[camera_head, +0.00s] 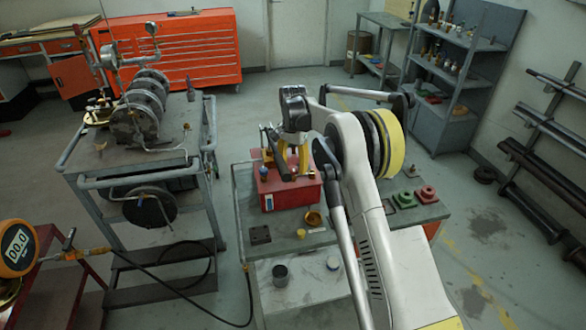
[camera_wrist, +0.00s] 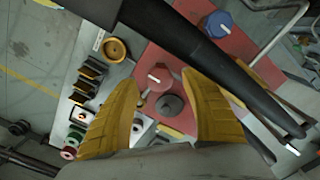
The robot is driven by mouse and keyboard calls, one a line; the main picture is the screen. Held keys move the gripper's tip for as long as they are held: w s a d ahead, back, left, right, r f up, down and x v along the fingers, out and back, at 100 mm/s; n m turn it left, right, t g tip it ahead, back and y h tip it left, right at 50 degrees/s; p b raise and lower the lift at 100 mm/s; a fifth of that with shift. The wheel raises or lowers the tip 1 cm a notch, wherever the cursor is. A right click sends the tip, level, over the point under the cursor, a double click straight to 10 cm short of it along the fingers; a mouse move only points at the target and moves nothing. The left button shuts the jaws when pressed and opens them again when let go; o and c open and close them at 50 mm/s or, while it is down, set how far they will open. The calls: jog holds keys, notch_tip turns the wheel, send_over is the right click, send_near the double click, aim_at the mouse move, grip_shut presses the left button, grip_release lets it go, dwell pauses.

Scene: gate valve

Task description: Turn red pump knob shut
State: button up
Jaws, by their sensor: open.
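The red pump box (camera_head: 290,195) stands on the workbench in the head view; its red top (camera_wrist: 190,55) fills the middle of the wrist view. On that top are a red knob with a white pointer line (camera_wrist: 158,78), a dark grey round part (camera_wrist: 170,105) and a blue knob (camera_wrist: 221,24). The blue knob also shows in the head view (camera_head: 263,172). My gripper (camera_wrist: 159,80) is open, its two yellow fingers spread on either side of the red knob, with no visible contact. In the head view my gripper (camera_head: 293,158) is over the box and hides the red knob.
A dark bar (camera_wrist: 215,60) crosses the wrist view close to the right finger. A cart with machinery (camera_head: 135,120) stands left. Open floor lies behind.

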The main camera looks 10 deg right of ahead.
aim_at(293, 168)
notch_tip(293, 168, up, 11)
jog(key=shift+f, duration=0.1)
dwell(0.3)
